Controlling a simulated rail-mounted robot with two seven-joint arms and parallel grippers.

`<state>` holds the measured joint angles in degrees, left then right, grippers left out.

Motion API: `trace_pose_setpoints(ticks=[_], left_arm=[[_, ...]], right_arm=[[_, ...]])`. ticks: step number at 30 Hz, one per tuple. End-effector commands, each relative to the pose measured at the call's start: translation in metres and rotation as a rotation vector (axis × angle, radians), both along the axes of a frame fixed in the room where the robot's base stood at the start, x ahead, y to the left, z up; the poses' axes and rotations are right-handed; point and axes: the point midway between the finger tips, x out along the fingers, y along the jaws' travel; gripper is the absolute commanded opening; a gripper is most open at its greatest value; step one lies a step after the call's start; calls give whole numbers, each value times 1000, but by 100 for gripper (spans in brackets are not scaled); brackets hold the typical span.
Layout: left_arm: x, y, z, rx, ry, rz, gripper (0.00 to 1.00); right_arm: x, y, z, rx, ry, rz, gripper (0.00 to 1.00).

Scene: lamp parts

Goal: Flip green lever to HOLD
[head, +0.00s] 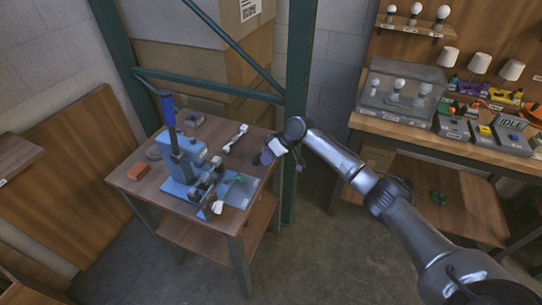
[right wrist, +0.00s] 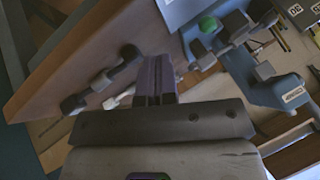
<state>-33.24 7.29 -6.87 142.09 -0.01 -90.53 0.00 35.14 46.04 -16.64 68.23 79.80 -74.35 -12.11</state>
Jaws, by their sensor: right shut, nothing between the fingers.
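The green lever (head: 234,178) is a small green piece on the blue base plate of the blue press fixture (head: 184,158), on the small wooden table. In the right wrist view its rounded green end (right wrist: 207,23) shows near the top, just right of centre. No HOLD mark is legible. My right gripper (head: 266,158) is over the table's right edge, to the right of the lever and apart from it. Its dark purple fingers (right wrist: 155,75) are shut together with nothing between them. My left gripper is not in view.
A green rack post (head: 297,70) stands behind my right gripper. A bench (head: 420,138) at right holds bulbs, lamps and an IDLE display.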

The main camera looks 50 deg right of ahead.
Motion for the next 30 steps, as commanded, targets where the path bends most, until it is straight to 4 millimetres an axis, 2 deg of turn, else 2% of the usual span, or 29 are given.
trace_pose_setpoints(ticks=[1,8,12,18,30], left_arm=[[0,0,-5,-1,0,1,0],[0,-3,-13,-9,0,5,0],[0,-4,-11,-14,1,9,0],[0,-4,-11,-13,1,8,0],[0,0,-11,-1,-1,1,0]], right_arm=[[5,6,-11,2,1,1,0],[22,26,-41,2,0,1,0],[22,43,-35,-2,-2,4,0],[23,58,-32,-2,-1,1,0],[23,64,-31,-1,0,0,0]])
